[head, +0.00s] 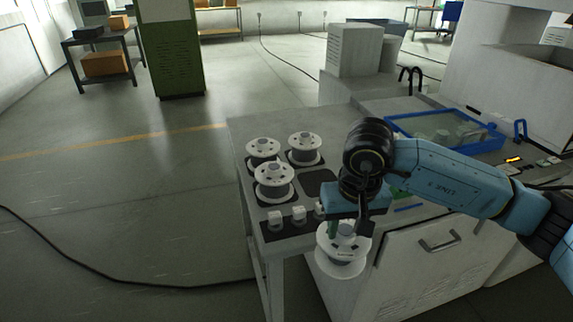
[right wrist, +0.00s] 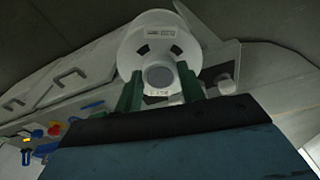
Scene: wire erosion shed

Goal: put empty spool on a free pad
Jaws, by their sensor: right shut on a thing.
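My right gripper (head: 348,228) is shut on a white spool (head: 341,257). It holds the spool by its hub, flange up, just off the bench's front edge. In the right wrist view, its green fingers (right wrist: 158,80) sit on both sides of the hub of the spool (right wrist: 142,42). A dark square pad (head: 319,184) on the bench is bare, partly covered by my right arm. Three other white spools, at the front (head: 274,181), back left (head: 262,149) and back right (head: 304,148), stand on the dark pads around it. My left gripper is out of view.
Small white blocks (head: 274,219) stand on a dark strip along the bench's front edge. A blue-rimmed tray (head: 487,147) lies at the back right. A grey box (head: 354,50) stands behind the bench. The floor left of the bench is open, with a black cable (head: 120,283).

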